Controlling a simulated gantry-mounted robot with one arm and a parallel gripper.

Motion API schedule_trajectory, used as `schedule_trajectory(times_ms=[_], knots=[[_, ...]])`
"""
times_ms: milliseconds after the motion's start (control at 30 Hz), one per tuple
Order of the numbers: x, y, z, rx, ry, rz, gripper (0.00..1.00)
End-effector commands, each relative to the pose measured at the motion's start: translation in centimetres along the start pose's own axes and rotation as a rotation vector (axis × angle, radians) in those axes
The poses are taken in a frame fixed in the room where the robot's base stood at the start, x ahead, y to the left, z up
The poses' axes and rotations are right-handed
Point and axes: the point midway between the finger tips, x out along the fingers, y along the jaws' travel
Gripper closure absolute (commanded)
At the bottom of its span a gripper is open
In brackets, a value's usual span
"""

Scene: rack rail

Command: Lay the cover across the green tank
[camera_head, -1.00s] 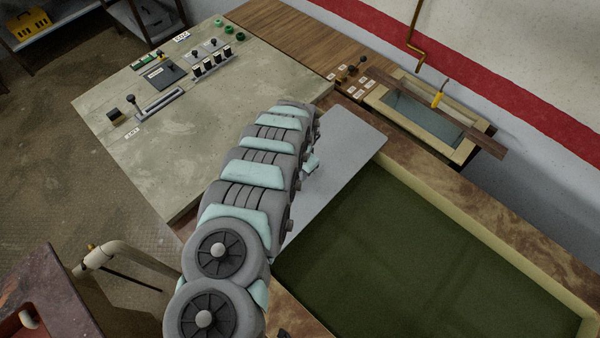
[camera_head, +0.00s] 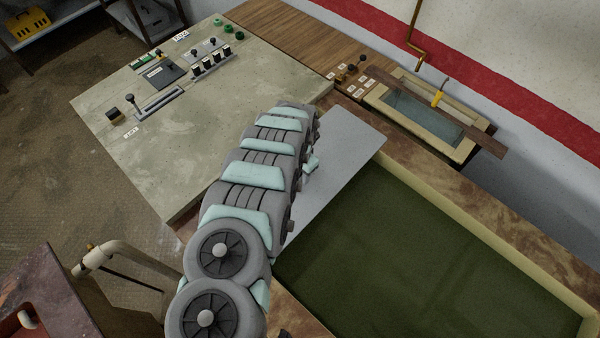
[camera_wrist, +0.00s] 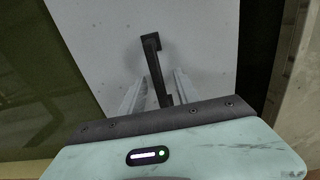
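The cover (camera_head: 346,158) is a flat grey panel lying over the left end of the green tank (camera_head: 472,222). The rest of the dark green tank is uncovered. In the wrist view the cover (camera_wrist: 205,38) fills the middle, with a dark bar handle (camera_wrist: 153,58) standing on it. My gripper (camera_wrist: 160,78) is over the cover with its two pale fingers on either side of the handle. The fingers look apart, with a narrow gap beside the handle. In the head view my arm hides the gripper, the handle and part of the cover.
A control panel (camera_head: 155,160) with levers and knobs lies to the left. A small glass-topped basin (camera_head: 425,118) with a brown bar across it stands behind the tank, near the wall. A beige bent pipe (camera_head: 125,258) rises at the lower left.

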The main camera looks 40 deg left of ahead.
Motion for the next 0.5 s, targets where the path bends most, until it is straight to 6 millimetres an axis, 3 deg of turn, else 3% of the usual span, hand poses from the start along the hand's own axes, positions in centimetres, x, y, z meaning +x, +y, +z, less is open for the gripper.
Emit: schedule_trajectory(times_ms=[267, 500], knots=[[-0.2, 0.0, 0.0, 0.0, 0.0, 0.0, 0.62], [-2.3, -0.1, -0.1, 0.0, 0.001, -0.002, 0.62]])
